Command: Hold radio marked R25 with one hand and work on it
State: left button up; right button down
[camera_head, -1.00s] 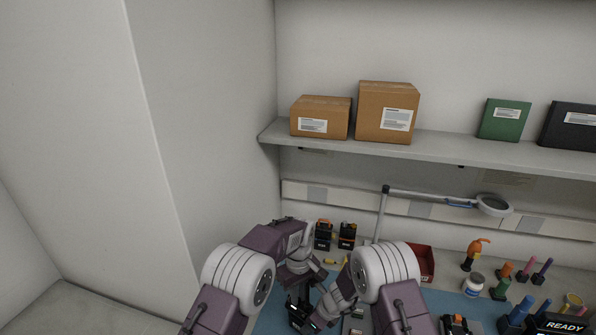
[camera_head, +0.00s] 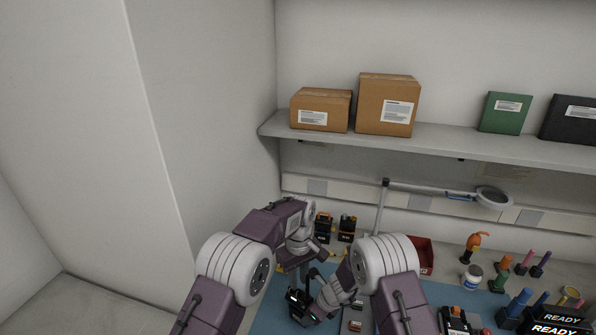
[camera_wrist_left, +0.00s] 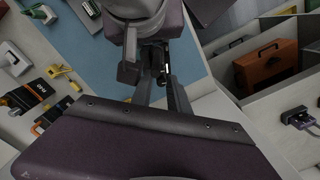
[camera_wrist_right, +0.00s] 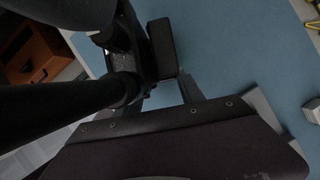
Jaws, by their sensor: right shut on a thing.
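A dark radio (camera_head: 298,306) is at my two grippers over the blue mat (camera_head: 268,318), at the bottom of the head view. Its marking cannot be read. My right gripper (camera_head: 316,312) is shut on it; a black block, likely part of the radio (camera_wrist_right: 162,48), shows by its fingers in the right wrist view. My left gripper (camera_head: 294,286) is close above the radio. In the left wrist view its fingers (camera_wrist_left: 163,92) stand apart, with small dark parts between or beyond them. The arms hide much of the radio.
Two more radios (camera_head: 323,228) (camera_head: 347,229) stand behind my arms, near a red bin (camera_head: 424,256). A magnifier lamp (camera_head: 493,196), a white jar (camera_head: 471,278), several coloured tools and READY signs (camera_head: 558,331) are to the right. Boxes (camera_head: 388,105) sit on the shelf above.

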aim_at(298, 291)
pick_arm(q)
jog(key=shift+d, duration=0.1)
notch_tip(298, 291, up, 8)
dwell(0.4)
jog(key=shift+w, duration=0.1)
notch_tip(298, 291, down, 12)
jog(key=n, duration=0.8)
grip_shut()
dwell(0.5)
